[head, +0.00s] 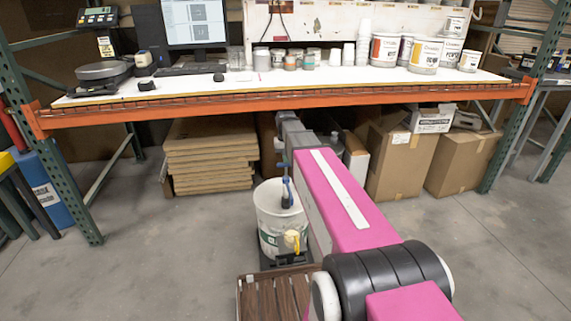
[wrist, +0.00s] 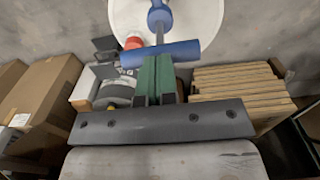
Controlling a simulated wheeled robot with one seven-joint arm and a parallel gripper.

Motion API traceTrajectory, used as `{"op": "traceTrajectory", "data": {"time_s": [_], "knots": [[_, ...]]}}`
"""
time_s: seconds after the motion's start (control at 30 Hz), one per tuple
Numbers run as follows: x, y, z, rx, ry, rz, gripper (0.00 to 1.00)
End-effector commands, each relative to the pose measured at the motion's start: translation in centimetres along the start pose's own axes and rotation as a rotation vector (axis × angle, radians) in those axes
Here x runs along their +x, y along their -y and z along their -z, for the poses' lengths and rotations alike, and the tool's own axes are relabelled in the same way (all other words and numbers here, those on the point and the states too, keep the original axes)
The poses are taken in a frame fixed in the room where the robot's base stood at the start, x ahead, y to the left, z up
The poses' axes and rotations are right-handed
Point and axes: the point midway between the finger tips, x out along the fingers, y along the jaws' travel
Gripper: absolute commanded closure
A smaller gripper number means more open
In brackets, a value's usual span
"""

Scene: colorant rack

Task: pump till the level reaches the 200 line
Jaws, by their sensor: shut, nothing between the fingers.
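A white bucket (head: 268,222) stands on a dark base in the head view, with a pump (head: 287,192) upright in it. A pale yellow piece (head: 292,240) is at the bucket's front. In the wrist view the pump's blue crossbar handle (wrist: 183,52) lies across the fingertips, with the white bucket (wrist: 200,14) behind it. My gripper (wrist: 156,66) has its green fingers together, holding nothing, at the handle; I cannot tell whether they touch it. My arm hides the gripper in the head view. No level or 200 line is readable.
A workbench (head: 330,83) with an orange front beam (head: 200,110) spans the back, loaded with tubs and a scale. Stacked boards (head: 210,155) and cardboard boxes (head: 395,165) lie beneath it. A slatted wooden surface (head: 268,298) is in front of the bucket. Concrete floor is clear at left and right.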

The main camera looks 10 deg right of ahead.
Motion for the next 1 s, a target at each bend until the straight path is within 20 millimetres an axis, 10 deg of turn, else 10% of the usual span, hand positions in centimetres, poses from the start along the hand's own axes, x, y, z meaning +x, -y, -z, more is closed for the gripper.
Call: {"op": "traceTrajectory", "data": {"time_s": [1.0], "knots": [[-2.5, 0.0, 0.0, 0.000, 0.000, 0.000, 1.00]]}}
